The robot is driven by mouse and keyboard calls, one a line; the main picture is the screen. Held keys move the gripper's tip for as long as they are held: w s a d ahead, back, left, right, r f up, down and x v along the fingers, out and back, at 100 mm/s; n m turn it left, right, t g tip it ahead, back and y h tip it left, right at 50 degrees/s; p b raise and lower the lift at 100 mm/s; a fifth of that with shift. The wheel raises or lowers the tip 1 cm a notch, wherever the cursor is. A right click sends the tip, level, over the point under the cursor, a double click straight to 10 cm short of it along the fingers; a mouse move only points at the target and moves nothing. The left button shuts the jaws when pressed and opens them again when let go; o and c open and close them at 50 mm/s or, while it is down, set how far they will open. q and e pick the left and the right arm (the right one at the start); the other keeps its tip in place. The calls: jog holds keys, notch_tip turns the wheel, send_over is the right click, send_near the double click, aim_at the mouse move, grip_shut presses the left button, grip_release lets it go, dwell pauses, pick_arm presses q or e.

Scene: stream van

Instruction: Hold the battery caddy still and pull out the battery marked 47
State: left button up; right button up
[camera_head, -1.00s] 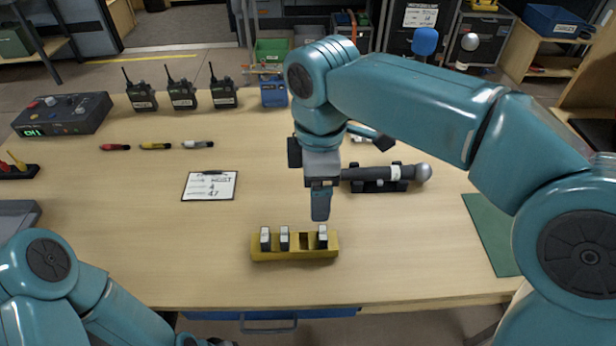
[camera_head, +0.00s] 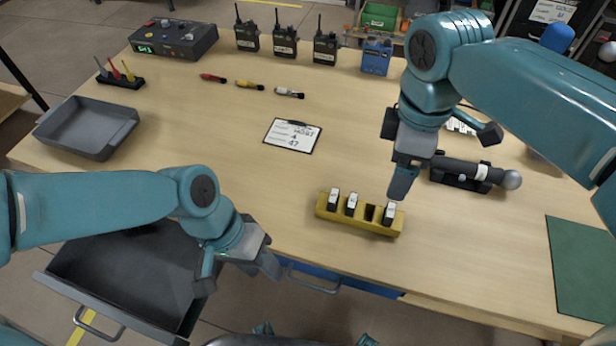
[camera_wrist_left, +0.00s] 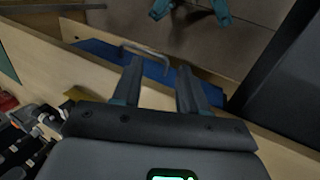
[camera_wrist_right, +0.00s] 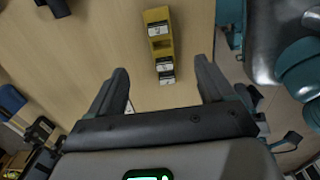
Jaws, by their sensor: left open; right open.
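The yellow battery caddy (camera_head: 357,222) sits near the table's front edge. It holds three upright white-topped batteries: the left one (camera_head: 333,199), the one beside it (camera_head: 351,204), and the right-end one (camera_head: 389,213). One slot between them is empty. The labels are too small to read. My right gripper (camera_head: 402,186) is open just above and behind the caddy's right end; its wrist view shows the caddy (camera_wrist_right: 162,45) beyond the spread fingers. My left gripper (camera_head: 270,266) is open and empty at the table's front edge, left of the caddy; its fingers spread in its wrist view (camera_wrist_left: 158,88).
A clipboard (camera_head: 291,136) lies behind the caddy. A microphone on a stand (camera_head: 470,174) is to the right. Three radios (camera_head: 285,40) stand at the back. A dark open drawer or tray (camera_head: 125,275) sits below the front left edge. Wood left of the caddy is clear.

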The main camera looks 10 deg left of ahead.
pick_arm(q)
jog(key=w+d+r+m+t, duration=0.2)
jog(key=w+d+r+m, duration=0.1)
jog(key=w, duration=0.3)
jog(key=w+d+r+m+t, duration=0.2)
jog(key=w+d+r+m, duration=0.1)
jog(key=w+r+m, duration=0.3)
jog(key=shift+w+d+t, duration=0.3)
jog(key=shift+w+d, duration=0.05)
pick_arm(e)
send_near(381, 216)
notch_tip(381, 216, down, 10)
jog(key=shift+r, duration=0.2)
